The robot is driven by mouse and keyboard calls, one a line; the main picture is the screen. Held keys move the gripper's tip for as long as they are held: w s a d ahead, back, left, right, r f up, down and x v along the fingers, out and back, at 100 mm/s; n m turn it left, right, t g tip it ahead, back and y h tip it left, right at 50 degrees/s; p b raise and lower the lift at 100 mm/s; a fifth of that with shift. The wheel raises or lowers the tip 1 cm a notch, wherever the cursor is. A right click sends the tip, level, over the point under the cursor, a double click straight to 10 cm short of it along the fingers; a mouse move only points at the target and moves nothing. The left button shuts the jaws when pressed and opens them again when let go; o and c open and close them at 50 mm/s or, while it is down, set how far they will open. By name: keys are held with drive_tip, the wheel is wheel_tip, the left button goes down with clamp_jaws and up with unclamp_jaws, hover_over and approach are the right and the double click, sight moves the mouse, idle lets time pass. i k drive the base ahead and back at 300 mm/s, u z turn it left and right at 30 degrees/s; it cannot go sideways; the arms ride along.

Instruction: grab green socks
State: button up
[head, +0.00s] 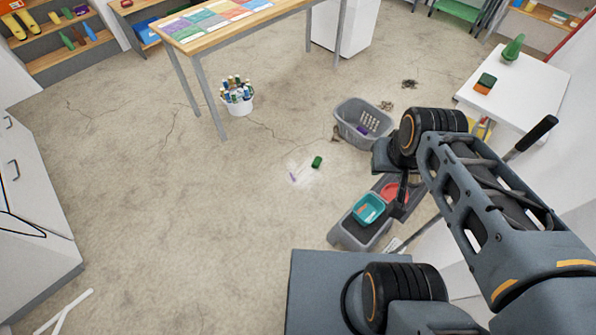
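A small dark green bundle (317,161) lies on the floor near the middle; it may be the green socks, but it is too small to tell. On the white table (540,80) at the right stand a green pointed object (513,47) and a green and orange block (485,83). My arm reaches in from the lower right. My gripper (402,192) points down above the grey bin, to the right of the green bundle and apart from it. Its fingers are too small and dark to read.
A grey basket (345,128) stands behind the bundle. A grey bin (345,236) with a teal tub (369,209) and a red bowl (394,193) stands below my gripper. A small purple item (294,177) lies beside the bundle.

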sight(318, 161)
drive_tip(key=z, duration=1.6)
drive_tip(key=k, duration=0.1)
drive_tip(key=u, duration=3)
drive_tip(key=i, duration=1.8)
drive_tip(key=z, duration=0.8)
drive_tip(key=i, duration=1.3)
drive_tip(key=z, duration=0.75)
